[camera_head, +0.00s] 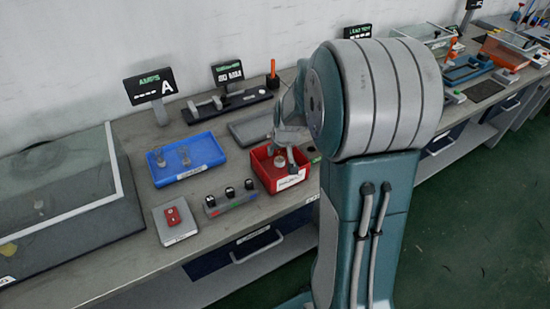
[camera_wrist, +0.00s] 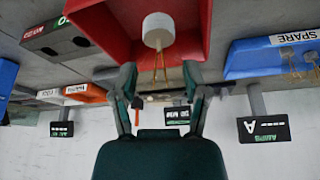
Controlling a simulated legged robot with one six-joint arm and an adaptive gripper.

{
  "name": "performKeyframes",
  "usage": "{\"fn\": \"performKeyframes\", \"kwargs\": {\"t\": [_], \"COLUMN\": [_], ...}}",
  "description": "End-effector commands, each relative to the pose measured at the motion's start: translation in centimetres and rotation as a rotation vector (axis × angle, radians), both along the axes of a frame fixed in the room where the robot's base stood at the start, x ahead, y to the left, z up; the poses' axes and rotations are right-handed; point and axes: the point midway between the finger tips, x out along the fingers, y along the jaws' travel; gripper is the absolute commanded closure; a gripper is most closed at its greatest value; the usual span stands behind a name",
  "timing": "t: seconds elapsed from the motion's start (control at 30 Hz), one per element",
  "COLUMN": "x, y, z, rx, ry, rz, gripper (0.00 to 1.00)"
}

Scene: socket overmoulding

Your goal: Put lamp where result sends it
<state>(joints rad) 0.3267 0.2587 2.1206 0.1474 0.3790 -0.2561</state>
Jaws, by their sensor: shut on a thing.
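The lamp, a white cylindrical cap with thin copper-coloured legs, shows in the wrist view (camera_wrist: 157,27) against the red bin (camera_wrist: 85,12). In the head view the lamp (camera_head: 280,161) is inside the red bin (camera_head: 289,183), at its back part. My gripper (camera_head: 281,152) reaches down into the bin; in the wrist view its two fingers (camera_wrist: 160,70) stand on either side of the lamp's legs. It is shut on the lamp, though the exact contact is hard to see. A sign reading AMPS and A (camera_head: 152,87) stands at the back left; its digits are unreadable.
A blue tray (camera_head: 206,172), labelled SPARE in the wrist view, holds two small parts. A strip with several black knobs (camera_head: 231,200) and a red button box (camera_head: 175,221) lie in front. A grey tray (camera_head: 252,128) and a second display (camera_head: 228,73) are behind. A glass-covered case fills the left.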

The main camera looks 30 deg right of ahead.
Motion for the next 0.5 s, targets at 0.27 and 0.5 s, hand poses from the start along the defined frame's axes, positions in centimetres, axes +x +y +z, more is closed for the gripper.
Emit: {"fn": "performKeyframes", "kwargs": {"t": [0.27, 0.5], "x": [2.5, 3.0], "y": [-0.5, 0.0], "z": [-3.0, -5.5], "rx": [0.003, -0.001], "ry": [-0.001, 0.002], "rz": [-0.002, 0.0], "gripper": [0.77, 0.77]}}
